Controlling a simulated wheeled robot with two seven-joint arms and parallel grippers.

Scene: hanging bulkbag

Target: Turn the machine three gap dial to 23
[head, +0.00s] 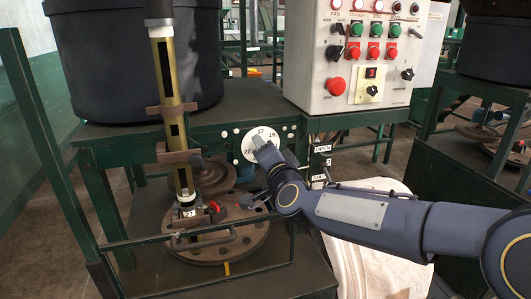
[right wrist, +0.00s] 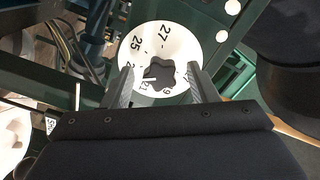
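The gap dial is a white numbered disc (head: 250,144) on the green machine frame; my right gripper partly covers it in the head view. In the right wrist view the disc (right wrist: 184,42) shows 27, 25, 21 and 19, with another number between 25 and 21 partly hidden. A dark lobed knob (right wrist: 165,72) sits at its centre. A white pointer mark on the knob points left, roughly between 21 and the partly hidden number. My right gripper (right wrist: 161,84) is open, its fingers on either side of the knob with visible gaps. My left gripper is not in view.
A control box (head: 360,55) with buttons and a red digit 3 stands above the dial, to the right. Green frame bars and a pale bag (head: 360,260) are near my right arm.

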